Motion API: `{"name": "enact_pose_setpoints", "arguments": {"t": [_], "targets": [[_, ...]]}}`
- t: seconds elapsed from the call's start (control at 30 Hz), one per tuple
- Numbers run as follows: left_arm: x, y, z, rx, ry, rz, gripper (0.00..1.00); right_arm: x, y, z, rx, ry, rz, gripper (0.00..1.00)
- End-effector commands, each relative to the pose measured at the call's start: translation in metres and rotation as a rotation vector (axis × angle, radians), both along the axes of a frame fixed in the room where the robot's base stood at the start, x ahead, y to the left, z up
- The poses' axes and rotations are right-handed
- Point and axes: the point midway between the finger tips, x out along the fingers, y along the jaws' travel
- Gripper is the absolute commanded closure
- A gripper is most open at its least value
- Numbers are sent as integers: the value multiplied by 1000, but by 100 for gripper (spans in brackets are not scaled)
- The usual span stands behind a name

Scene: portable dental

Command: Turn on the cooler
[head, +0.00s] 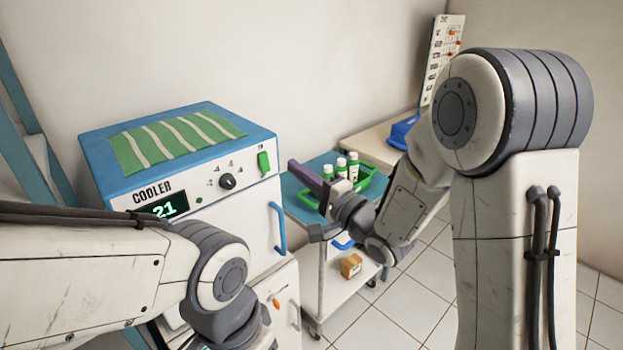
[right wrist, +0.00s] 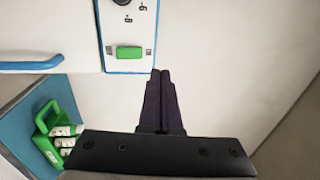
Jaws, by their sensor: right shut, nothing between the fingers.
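The cooler (head: 245,212) is a white box with a blue top and a lit display (head: 164,207) reading 21. A green switch (head: 264,162) is on the right of its front panel, beside a black knob (head: 228,181). The switch also shows in the right wrist view (right wrist: 129,53). My right gripper (head: 293,165) is shut and empty, just right of the switch and apart from it in the picture. Its closed fingertips (right wrist: 160,72) show below and right of the switch in the wrist view. My left arm crosses the lower left; its gripper is out of view.
A blue door handle (head: 278,228) sticks out from the cooler's front. Right of the cooler, a trolley (head: 300,208) carries a green rack (head: 367,181) with several white bottles; a small brown box (head: 351,265) is on its lower shelf. A striped green cloth (head: 140,155) lies on the cooler.

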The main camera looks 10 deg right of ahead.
Motion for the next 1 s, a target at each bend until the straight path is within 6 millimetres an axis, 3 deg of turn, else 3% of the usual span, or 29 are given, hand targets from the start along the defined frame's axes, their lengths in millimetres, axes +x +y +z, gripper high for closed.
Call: {"name": "enact_pose_setpoints", "arguments": {"t": [0.23,0.7,0.87,1.0], "targets": [[0,0,-6,-1,-1,0,50,-24,-19,7,0,0,-2,100],[0,0,-5,-1,-1,0,50,-27,-17,6,-20,1,-1,100],[0,0,-5,-1,-1,0,50,-24,-5,-11,-231,17,-48,100],[0,0,-5,-1,-1,0,50,-32,5,-41,-579,60,-82,100]]}}
